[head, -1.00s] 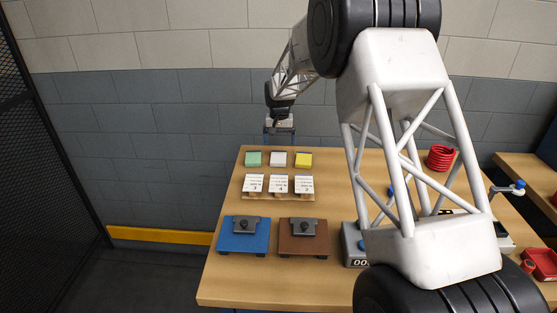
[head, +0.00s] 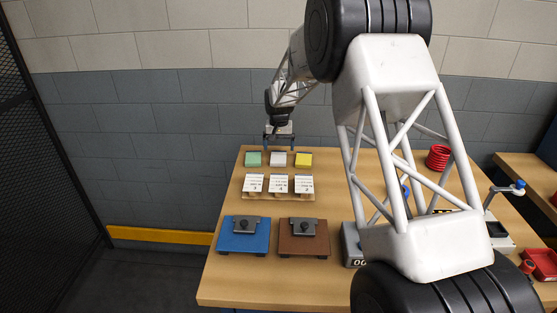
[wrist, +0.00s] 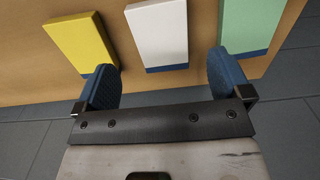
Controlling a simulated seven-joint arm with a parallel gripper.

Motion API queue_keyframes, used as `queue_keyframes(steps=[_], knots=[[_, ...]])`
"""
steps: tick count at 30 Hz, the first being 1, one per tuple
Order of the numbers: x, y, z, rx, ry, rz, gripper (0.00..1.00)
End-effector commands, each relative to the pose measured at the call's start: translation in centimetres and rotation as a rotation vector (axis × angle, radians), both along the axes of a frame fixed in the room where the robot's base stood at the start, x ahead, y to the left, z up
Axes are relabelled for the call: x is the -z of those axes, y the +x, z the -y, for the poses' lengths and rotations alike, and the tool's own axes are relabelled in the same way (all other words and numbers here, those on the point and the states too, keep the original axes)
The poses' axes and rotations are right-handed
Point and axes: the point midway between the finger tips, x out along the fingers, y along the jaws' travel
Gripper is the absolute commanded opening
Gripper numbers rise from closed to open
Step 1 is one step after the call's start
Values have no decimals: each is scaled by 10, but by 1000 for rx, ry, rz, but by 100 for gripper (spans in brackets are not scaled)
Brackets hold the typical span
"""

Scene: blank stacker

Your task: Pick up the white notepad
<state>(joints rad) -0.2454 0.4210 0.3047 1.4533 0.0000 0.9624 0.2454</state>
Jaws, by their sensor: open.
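The white notepad (head: 278,159) lies at the back of the wooden table, between a green notepad (head: 253,159) and a yellow notepad (head: 303,160). In the wrist view the white notepad (wrist: 159,36) has a dark blue edge and lies ahead of my gripper (wrist: 161,75), between the lines of its two blue fingers. My gripper is open and empty. In the head view my gripper (head: 279,143) hangs at the back edge of the table, just above and behind the white notepad.
Several numbered white cards (head: 278,184) stand in front of the notepads. A blue device (head: 243,238) and a brown device (head: 303,240) sit nearer the front. A red coil (head: 438,157) stands at right. My arm hides part of the table.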

Motion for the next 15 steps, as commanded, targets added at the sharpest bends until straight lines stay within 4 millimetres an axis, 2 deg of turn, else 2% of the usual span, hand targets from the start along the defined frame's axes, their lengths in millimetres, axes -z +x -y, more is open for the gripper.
queue_keyframes(steps=[7, 15], knots=[[5, 0, 0, 0, 0, -1, 96], [34, 0, -2, 0, -1, -3, 96]])
